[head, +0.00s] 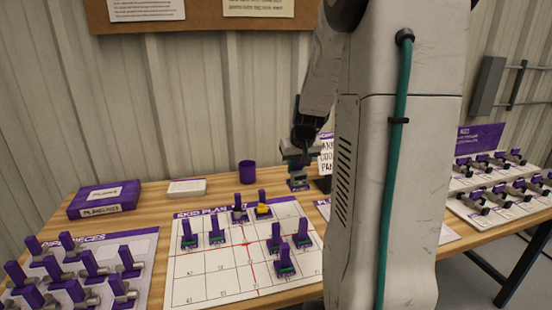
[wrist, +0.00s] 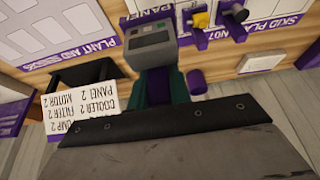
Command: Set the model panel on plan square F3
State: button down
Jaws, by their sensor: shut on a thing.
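My gripper (head: 297,157) is past the far right corner of the plan board, shut on the model panel (head: 298,179). In the wrist view the panel (wrist: 150,42) is a grey-green box with a small dark screen and a purple handle (wrist: 196,82). The white skid plan board (head: 205,277) has a grid and red lines. Several purple-handled pieces stand on it. Its square labels are too small to read, so I cannot pick out F3.
A pieces tray (head: 147,245) full of models is at the left. A purple box (head: 104,199), a white block (head: 187,187) and a purple cup (head: 247,172) stand behind. A card sign (wrist: 80,112) stands close to my gripper. Another tray (head: 470,209) is at the right.

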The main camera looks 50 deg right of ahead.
aim_at(293, 180)
jog(key=shift+w+f, duration=0.15)
jog(key=shift+w, duration=0.4)
jog(key=shift+f, duration=2.6)
jog(key=shift+s, duration=0.1)
jog(key=shift+f, duration=2.75)
jog(key=shift+f, duration=1.8)
